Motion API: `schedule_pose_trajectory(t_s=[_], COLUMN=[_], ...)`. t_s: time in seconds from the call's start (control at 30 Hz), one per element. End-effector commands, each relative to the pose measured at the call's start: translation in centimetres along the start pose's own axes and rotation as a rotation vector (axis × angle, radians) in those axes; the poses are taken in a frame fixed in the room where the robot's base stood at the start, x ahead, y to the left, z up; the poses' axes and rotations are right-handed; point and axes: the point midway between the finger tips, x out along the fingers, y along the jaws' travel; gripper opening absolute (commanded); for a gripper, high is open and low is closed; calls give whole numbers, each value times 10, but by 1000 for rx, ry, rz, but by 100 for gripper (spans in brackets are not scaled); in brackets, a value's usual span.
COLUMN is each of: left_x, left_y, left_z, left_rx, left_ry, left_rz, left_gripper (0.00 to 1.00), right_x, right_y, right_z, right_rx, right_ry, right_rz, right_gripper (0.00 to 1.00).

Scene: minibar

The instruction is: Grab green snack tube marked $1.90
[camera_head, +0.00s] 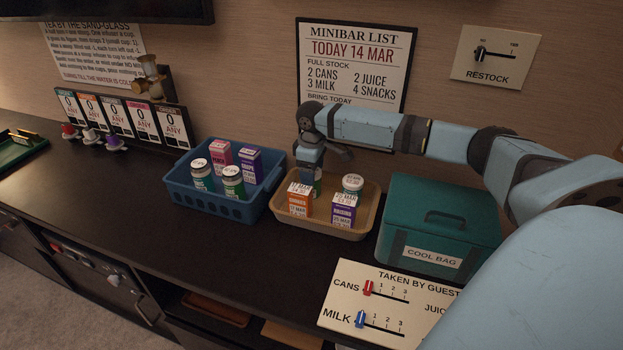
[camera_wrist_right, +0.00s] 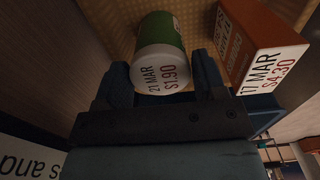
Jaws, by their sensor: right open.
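The green snack tube (camera_wrist_right: 160,60) stands in the tan tray, with a white lid reading "21 MAR $1.90" in the right wrist view. In the head view the tube (camera_head: 318,183) is mostly hidden behind my gripper. My right gripper (camera_wrist_right: 163,82) is open, with one finger on each side of the lid. In the head view the right gripper (camera_head: 311,172) points down into the back left of the tray. I cannot tell whether the fingers touch the tube. My left gripper is out of view.
The tan tray (camera_head: 337,231) also holds an orange box (camera_head: 299,202) close beside the tube, a purple box (camera_head: 343,211) and a white-lidded tube (camera_head: 352,186). A blue basket (camera_head: 237,211) with several items stands left; a teal cool bag (camera_head: 438,222) stands right.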

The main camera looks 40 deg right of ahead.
Motion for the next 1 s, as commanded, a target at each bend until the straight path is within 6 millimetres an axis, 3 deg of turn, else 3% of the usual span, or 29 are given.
schedule_pose_trajectory(t_s=[0.1, 0.23, 0.4, 0.57, 0.83, 1.0], left_x=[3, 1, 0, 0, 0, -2], left_y=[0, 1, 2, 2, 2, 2], left_z=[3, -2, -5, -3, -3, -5], left_rx=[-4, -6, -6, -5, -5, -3], left_ry=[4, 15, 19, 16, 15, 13], left_rz=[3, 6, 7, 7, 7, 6], left_gripper=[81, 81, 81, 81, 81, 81], right_x=[22, 31, 31, 31, 29, 10], right_y=[0, 0, 0, 0, 0, 0], right_z=[0, 0, 0, 0, 0, -1], right_rx=[1, 1, 0, 0, 0, 0], right_ry=[-2, 1, 1, 1, 1, 2], right_rz=[0, 1, 1, 1, 1, 1], right_gripper=[64, 64, 64, 32, 32, 32])
